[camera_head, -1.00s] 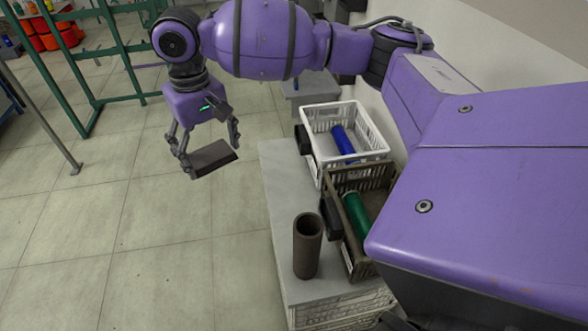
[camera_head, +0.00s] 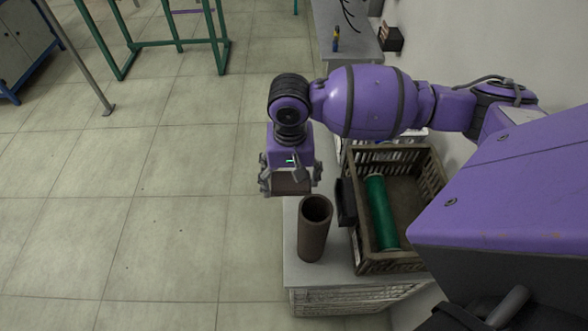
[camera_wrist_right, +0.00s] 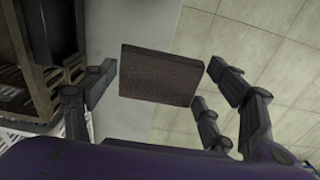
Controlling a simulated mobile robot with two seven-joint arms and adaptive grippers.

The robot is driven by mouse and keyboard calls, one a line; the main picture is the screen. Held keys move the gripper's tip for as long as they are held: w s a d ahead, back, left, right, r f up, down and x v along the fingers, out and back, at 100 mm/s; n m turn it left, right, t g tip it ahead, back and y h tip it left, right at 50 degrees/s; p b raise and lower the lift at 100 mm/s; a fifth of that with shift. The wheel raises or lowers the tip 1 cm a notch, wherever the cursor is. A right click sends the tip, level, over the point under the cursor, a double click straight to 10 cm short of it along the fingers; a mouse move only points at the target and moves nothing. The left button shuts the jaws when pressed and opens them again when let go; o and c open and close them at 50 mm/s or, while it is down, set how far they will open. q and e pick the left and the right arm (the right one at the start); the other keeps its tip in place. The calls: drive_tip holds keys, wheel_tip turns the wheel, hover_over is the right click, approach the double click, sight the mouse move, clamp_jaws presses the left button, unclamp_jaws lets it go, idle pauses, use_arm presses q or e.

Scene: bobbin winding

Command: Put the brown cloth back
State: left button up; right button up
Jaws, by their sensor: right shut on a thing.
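My right gripper (camera_head: 290,188) is shut on the brown cloth (camera_head: 291,181), which looks like a flat dark-brown folded block. The gripper hangs over the far left edge of the grey bench, just behind the upright brown tube in the head view. In the right wrist view the cloth (camera_wrist_right: 158,76) sits between the spread fingers of the gripper (camera_wrist_right: 160,78), with floor and bench edge below it. My left gripper is out of view.
A brown tube (camera_head: 314,232) stands upright on the grey bench (camera_head: 303,275). Right of it, a brown crate (camera_head: 408,184) holds a green bobbin (camera_head: 381,211), with a black item (camera_head: 346,202) at its left side. My arm mostly hides the white crate behind. Open floor lies left.

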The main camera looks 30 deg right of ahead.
drive_tip(key=w+d+f, duration=0.2)
drive_tip(key=w, duration=0.1)
drive_tip(key=w+d+f+b, duration=0.1)
drive_tip(key=w+d+f, duration=0.1)
drive_tip(key=w+f, duration=0.1)
drive_tip(key=w+d+f, duration=0.2)
drive_tip(key=w+f, duration=0.1)
drive_tip(key=shift+w+d+f+b, duration=0.1)
drive_tip(key=shift+w+b, duration=0.05)
drive_tip(key=shift+b, duration=0.25)
drive_tip(key=shift+w+d+f, duration=0.2)
drive_tip(key=shift+w+f, duration=0.1)
drive_tip(key=shift+f, duration=0.05)
wheel_tip(320, 180, down, 3)
drive_tip(key=shift+f, duration=0.1)
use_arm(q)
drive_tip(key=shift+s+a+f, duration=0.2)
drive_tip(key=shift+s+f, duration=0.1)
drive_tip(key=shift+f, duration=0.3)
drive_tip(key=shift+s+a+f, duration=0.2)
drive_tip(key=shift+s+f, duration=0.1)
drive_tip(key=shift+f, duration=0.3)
use_arm(e)
drive_tip(key=shift+w, duration=0.1)
drive_tip(key=o, duration=1.1)
drive_tip(key=shift+f, duration=0.1)
